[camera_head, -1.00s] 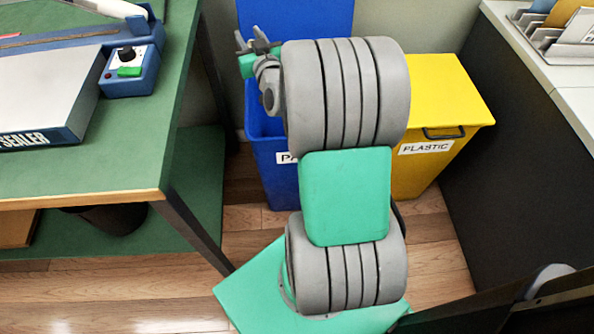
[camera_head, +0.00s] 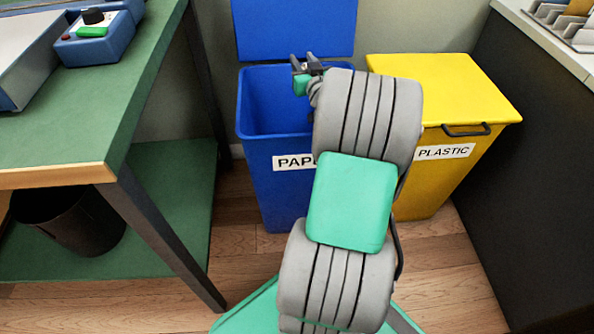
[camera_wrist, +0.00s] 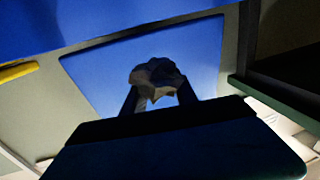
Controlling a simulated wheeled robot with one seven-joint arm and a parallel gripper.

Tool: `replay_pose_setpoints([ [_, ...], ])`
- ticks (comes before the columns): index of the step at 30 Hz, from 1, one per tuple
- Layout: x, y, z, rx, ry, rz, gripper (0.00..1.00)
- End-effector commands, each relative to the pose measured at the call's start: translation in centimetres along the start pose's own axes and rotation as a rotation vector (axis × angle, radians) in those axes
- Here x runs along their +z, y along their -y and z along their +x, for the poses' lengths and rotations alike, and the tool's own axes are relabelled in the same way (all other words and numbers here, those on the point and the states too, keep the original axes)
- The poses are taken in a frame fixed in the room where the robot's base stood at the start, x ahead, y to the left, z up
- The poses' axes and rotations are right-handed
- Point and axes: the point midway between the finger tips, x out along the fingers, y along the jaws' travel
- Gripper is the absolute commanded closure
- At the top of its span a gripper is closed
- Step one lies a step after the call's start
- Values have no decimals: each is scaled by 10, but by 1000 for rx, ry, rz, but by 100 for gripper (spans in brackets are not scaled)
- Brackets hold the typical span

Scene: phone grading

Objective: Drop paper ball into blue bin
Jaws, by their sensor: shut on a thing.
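The blue bin (camera_head: 283,187) stands open on the floor with its lid (camera_head: 293,28) raised against the wall. A label starting "PAP" is on its front, partly hidden by my arm. My gripper (camera_head: 300,62) is over the right back part of the bin's opening. In the wrist view my gripper (camera_wrist: 158,100) is shut on a crumpled paper ball (camera_wrist: 157,77), with the blue lid (camera_wrist: 215,60) behind it. The ball is hard to make out in the head view.
A yellow bin (camera_head: 440,85) labelled "PLASTIC" stands shut to the right of the blue bin. A green table (camera_head: 135,85) with a blue sealer (camera_head: 100,38) is on the left, with a dark waste basket (camera_head: 75,228) under it. A dark cabinet (camera_head: 540,150) bounds the right side.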

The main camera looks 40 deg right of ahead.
Motion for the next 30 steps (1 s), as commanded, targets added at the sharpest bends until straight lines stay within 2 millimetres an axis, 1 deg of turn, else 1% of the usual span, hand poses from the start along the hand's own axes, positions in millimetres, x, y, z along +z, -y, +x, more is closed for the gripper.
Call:
replay_pose_setpoints([
  [1,3,0,0,0,-1,0,100],
  [7,2,0,0,0,-1,0,100],
  [8,2,0,0,0,-1,0,64],
  [16,2,0,0,0,-1,0,42],
  [17,2,0,0,0,-1,0,41],
  [23,1,0,0,1,-1,0,41],
  [25,-1,0,0,0,-2,-1,41],
  [28,-15,0,0,0,-5,-3,41],
  [30,-31,0,1,0,-6,-2,41],
])
